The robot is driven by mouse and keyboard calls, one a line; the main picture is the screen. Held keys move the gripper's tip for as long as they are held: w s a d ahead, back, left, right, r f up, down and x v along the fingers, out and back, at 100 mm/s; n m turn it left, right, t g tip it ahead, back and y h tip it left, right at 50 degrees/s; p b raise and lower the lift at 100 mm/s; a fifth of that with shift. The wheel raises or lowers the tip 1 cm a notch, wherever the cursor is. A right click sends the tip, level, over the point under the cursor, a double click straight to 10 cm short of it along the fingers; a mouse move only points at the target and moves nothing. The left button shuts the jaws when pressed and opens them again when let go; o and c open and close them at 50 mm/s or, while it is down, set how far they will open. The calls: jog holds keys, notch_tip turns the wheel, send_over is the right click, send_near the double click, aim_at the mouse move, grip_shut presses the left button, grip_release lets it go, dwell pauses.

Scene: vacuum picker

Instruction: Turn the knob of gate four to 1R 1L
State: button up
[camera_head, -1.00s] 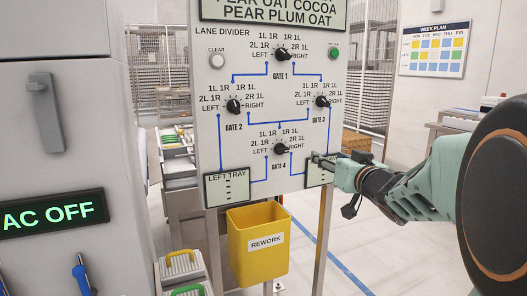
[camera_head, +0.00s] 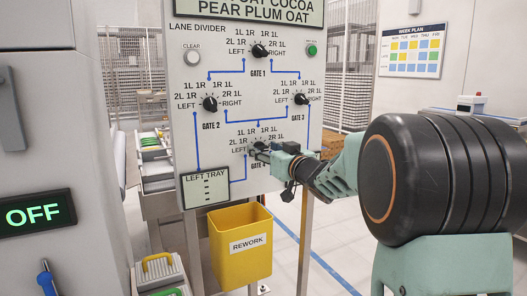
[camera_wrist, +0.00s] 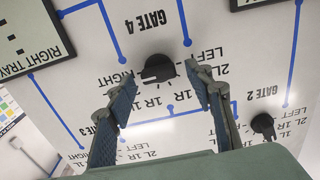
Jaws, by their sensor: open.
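The lane divider panel (camera_head: 185,130) faces me with labelled knobs. The black gate four knob (camera_wrist: 158,69) shows in the wrist view just beyond my fingertips, roughly centred between them. Its surrounding labels are partly hidden by my fingers. Its exact pointer setting is hard to read. In the head view my gripper (camera_head: 262,152) covers most of this knob and part of its labels. My gripper also shows in the wrist view (camera_wrist: 162,86), with its two fingers spread apart and nothing held between them. I cannot tell whether a finger touches the knob.
Gate one's knob (camera_head: 259,51), gate two's knob (camera_head: 210,103) and gate three's knob (camera_head: 301,98) are on the same panel. The left tray display (camera_head: 205,187) is low on it. A yellow rework bin (camera_head: 240,245) hangs below. A grey cabinet (camera_head: 50,120) stands at left.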

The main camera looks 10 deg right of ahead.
jog(key=shift+w+a, duration=0.1)
jog(key=shift+w, duration=0.15)
jog(key=c, duration=1.2)
jog(key=shift+o, duration=0.2)
